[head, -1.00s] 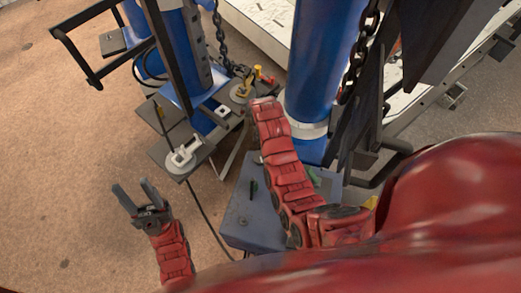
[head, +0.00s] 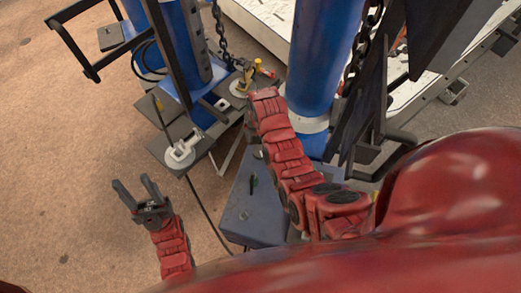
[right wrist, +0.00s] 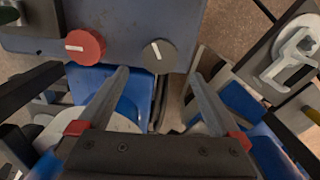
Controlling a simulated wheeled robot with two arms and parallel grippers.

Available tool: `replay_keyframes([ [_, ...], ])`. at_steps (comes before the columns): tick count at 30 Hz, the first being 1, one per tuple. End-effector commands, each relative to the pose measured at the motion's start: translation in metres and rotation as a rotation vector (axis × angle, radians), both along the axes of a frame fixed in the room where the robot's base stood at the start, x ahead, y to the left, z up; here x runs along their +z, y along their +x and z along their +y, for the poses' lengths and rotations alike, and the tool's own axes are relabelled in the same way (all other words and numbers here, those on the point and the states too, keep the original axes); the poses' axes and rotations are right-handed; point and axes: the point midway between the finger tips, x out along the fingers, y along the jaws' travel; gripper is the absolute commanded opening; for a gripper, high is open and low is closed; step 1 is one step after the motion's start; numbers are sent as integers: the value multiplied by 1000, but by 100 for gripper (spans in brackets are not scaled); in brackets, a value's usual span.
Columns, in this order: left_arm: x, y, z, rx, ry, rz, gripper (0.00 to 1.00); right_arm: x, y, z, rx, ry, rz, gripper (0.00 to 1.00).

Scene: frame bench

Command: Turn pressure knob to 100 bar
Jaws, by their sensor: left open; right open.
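A blue-grey control box (head: 242,212) stands under my right arm in the head view. In the right wrist view the box face (right wrist: 125,25) carries a red knob (right wrist: 85,46) and a black knob (right wrist: 159,55), each with a white pointer line. The black knob's line is close to upright, tilted slightly left; the red knob's line lies about level. I see no readable scale. My right gripper (right wrist: 159,76) is open, its fingers on either side of the black knob in the picture; contact is not clear. Head view hides its fingers. My left gripper (head: 137,192) is open and empty above the floor.
A blue cylinder column (head: 320,65), a hanging chain (head: 362,45) and dark frame plates stand beyond and right of the box. A grey bracket with a clamp (head: 184,150) and a yellow fitting (head: 245,77) lie left of it. The floor (head: 60,170) at left is clear.

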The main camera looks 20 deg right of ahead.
Motion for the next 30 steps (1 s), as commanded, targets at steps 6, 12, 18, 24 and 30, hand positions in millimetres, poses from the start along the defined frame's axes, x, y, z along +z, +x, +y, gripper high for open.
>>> replay_keyframes([
  [6,10,0,0,0,0,1,50,-30,1,0,1,0,2,100],
  [12,14,0,0,0,0,1,50,-54,0,0,0,1,3,100],
  [18,15,0,0,0,0,1,50,-69,1,0,1,-1,-1,100],
  [24,15,0,0,0,0,1,50,-76,0,0,0,0,0,100],
  [30,15,0,0,0,0,1,50,-77,0,0,0,0,-1,100],
])
